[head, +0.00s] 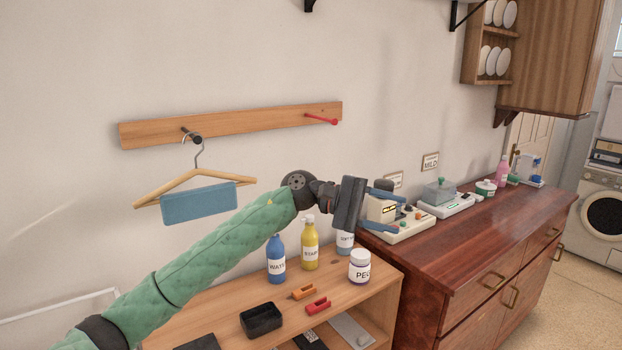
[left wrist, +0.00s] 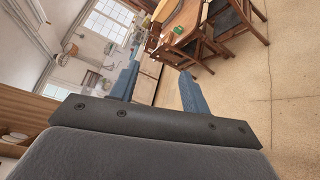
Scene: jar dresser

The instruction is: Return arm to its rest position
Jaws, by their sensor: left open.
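My left arm, in a green sleeve (head: 205,255), reaches in from the lower left of the head view and stretches across above the low wooden shelf. My left gripper (head: 385,203) has blue fingers, is open, and points right in front of the dresser's left end. In the left wrist view the two blue fingers (left wrist: 158,88) stand apart with nothing between them, and floor and furniture show beyond. My right gripper is in neither view.
The low shelf (head: 205,308) bears bottles, a jar (head: 360,266), a black tray (head: 261,319) and small clips. The dark red dresser (head: 460,255) bears several devices, one near my gripper. A hanger (head: 195,185) hangs from the wall rail (head: 240,121), behind my arm.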

